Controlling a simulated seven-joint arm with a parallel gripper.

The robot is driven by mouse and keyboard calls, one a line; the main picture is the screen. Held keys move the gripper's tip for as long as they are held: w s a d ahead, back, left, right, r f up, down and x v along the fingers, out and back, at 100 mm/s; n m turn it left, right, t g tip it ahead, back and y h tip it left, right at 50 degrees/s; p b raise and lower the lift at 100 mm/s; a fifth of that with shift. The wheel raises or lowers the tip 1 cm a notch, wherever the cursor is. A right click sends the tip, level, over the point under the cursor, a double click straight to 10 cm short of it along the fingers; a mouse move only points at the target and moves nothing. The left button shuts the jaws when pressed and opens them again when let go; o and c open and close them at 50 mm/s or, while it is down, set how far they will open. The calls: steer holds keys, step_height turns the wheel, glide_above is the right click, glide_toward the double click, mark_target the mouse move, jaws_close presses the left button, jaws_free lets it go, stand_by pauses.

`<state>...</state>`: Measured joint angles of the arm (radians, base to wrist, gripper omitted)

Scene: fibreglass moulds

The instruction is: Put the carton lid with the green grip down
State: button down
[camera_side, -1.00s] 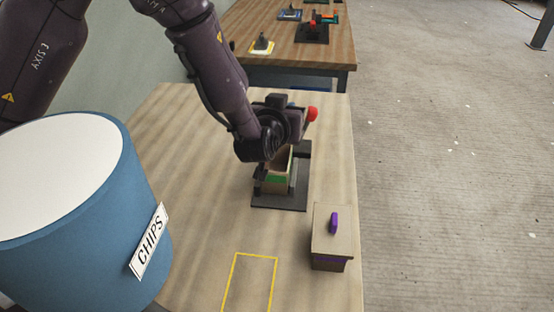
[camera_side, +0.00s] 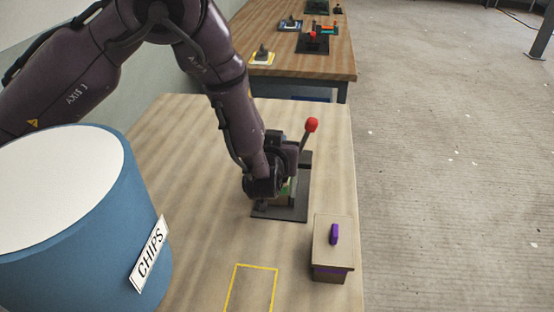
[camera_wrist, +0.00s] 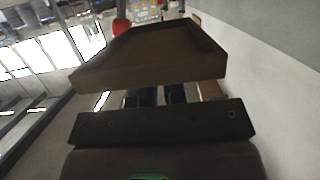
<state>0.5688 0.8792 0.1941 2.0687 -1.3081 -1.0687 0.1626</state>
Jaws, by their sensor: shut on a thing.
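My gripper (camera_side: 268,190) is low over the dark base plate (camera_side: 280,213) in the side view. It is shut on the carton lid with the green grip. The wrist view shows a brown, rimmed panel (camera_wrist: 150,50), apparently this lid, beyond the dark gripper bar (camera_wrist: 160,123); its grip is hidden there. A small patch of tan and green (camera_side: 288,189) shows beside the gripper; the carton at the plate is mostly hidden behind my arm. I cannot tell whether the lid touches the carton.
A closed carton with a purple grip (camera_side: 333,245) stands at the right front. A lever with a red ball (camera_side: 311,125) rises behind the plate. A large blue CHIPS drum (camera_side: 70,220) stands at left. A yellow outline (camera_side: 250,267) marks bare table in front.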

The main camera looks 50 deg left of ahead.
steer(key=shift+f, duration=1.95)
steer(key=c, duration=1.2)
jaws_free()
